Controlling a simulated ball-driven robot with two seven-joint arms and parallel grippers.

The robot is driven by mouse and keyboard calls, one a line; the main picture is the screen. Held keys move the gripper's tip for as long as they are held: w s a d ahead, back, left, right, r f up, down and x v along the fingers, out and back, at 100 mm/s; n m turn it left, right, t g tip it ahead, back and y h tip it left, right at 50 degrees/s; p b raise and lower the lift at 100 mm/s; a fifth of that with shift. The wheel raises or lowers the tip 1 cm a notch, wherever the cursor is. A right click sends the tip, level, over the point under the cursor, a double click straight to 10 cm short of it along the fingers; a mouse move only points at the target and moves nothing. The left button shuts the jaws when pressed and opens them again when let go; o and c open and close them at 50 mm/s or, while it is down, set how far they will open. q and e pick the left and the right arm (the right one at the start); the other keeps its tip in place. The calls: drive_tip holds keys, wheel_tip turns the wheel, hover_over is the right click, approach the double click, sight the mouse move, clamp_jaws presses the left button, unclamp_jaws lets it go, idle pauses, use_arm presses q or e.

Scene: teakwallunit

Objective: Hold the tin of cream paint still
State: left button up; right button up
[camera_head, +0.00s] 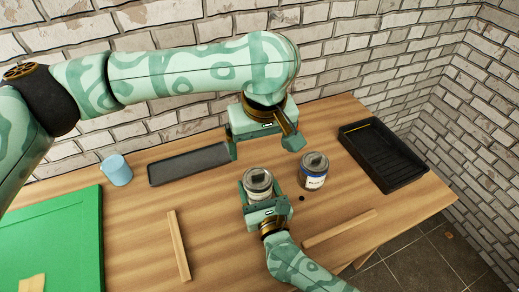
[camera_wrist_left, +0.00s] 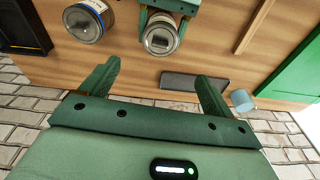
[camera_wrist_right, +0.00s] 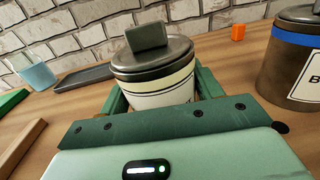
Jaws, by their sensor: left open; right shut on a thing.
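The tin of cream paint (camera_head: 258,177), with a grey lid, a dark block on top and a cream band, stands upright on the wooden table. My right gripper (camera_head: 259,192) is shut around its sides; the right wrist view shows the tin (camera_wrist_right: 160,88) between the fingers. In the left wrist view the tin (camera_wrist_left: 161,36) is seen from above. My left gripper (camera_head: 264,146) is open and empty, above the table behind the tin and apart from it. The tin's lower part is hidden by my right gripper.
A blue-banded tin (camera_head: 313,172) stands close to the right. A black paint tray (camera_head: 385,155) lies farther right, a dark long tray (camera_head: 188,164) and a light blue cup (camera_head: 116,170) at back left. Wooden strips (camera_head: 178,245) and a green panel (camera_head: 60,240) lie in front and left.

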sight(258, 173)
use_arm(q)
drive_tip(key=f, duration=0.3)
drive_tip(key=w+f, duration=0.1)
drive_tip(key=f, duration=0.7)
drive_tip(key=shift+w+a+f, duration=0.25)
drive_tip(key=shift+w, duration=0.05)
drive_tip(key=c, duration=1.3)
drive_tip(key=shift+r, duration=0.1)
drive_tip(key=shift+r, duration=2.45)
